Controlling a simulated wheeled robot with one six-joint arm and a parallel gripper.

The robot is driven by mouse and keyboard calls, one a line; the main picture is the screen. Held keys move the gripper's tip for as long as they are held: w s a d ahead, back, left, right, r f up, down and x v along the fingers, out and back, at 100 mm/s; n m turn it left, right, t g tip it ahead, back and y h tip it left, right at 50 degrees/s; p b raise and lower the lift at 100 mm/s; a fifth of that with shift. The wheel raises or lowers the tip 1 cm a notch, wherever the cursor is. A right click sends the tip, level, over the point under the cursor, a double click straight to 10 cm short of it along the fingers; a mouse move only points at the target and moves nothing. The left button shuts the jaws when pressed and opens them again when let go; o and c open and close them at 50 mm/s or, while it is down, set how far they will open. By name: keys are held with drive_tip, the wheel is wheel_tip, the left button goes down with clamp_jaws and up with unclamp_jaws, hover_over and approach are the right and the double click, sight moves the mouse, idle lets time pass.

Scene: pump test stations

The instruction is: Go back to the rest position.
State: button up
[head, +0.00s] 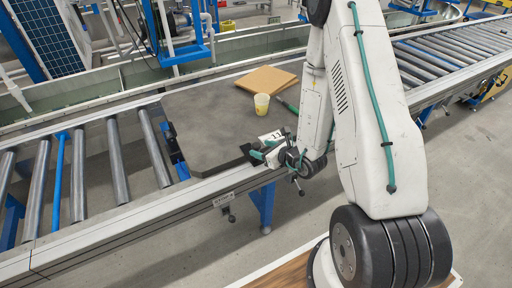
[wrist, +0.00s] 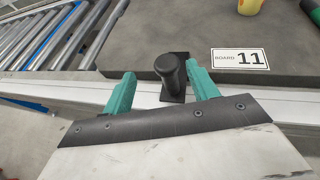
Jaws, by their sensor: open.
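My gripper (head: 262,154) is at the front edge of the dark grey board (head: 205,112), low over the conveyor's near rail. In the wrist view its two teal fingers (wrist: 162,92) are spread apart. A black knob (wrist: 172,70) on a dark base stands at the board's front edge and shows between the fingers, with a gap on each side. I cannot tell how deep it sits between them. A white label reading "BOARD 11" (wrist: 240,58) lies on the board to the right of the knob.
A pale yellow cup (head: 262,104) stands on the board in front of a tan flat stack (head: 266,80). A green-handled item (wrist: 313,12) lies nearby, partly hidden by my arm. Conveyor rollers (head: 117,160) run left and right of the board. Blue frames (head: 180,40) stand behind.

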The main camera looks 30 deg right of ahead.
drive_tip(key=s+a+r+n+g+y, duration=0.9)
drive_tip(key=s+a+r+n+g, duration=0.4)
drive_tip(key=s+a+r+n, duration=0.35)
drive_tip(key=s+d+r+n+h, duration=0.5)
drive_tip(key=s+r+n+h, duration=0.1)
drive_tip(key=r+n, duration=0.2)
drive_tip(key=s+d+r+n+t+h, duration=0.1)
drive_tip(key=s+d+r+n+h, duration=0.4)
drive_tip(key=s+r+n+h, duration=0.2)
drive_tip(key=shift+s+r+n+t, duration=0.15)
drive_tip(key=shift+r+n+t, duration=0.3)
drive_tip(key=shift+r, duration=0.8)
